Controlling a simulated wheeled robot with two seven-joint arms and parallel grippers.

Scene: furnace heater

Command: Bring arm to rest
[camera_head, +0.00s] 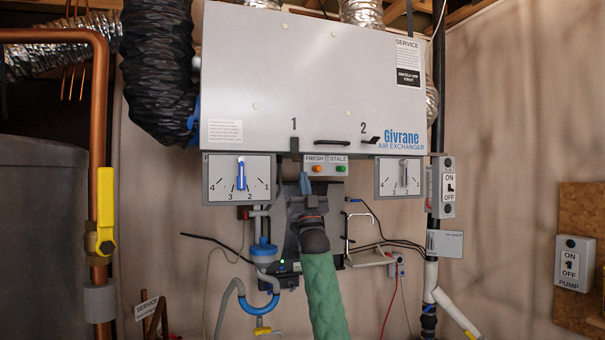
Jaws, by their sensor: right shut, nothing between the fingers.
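My right arm (324,295), in a green sleeve, rises from the bottom centre of the head view. It ends in my right gripper (305,187), which is shut and empty. The gripper points up, just below the small panel with the FRESH and STALE buttons (327,168) on the underside of the air exchanger (300,80). I cannot tell whether it touches anything there. Part of the dark equipment behind is hidden by the arm. My left gripper is not in view.
Dials hang at left (239,179) and right (400,177) of the arm. An ON/OFF switch (448,187) is beside the right dial. Hoses and wires hang close by. A copper pipe with a yellow valve handle (105,210) stands left. A pump switch (570,263) is far right.

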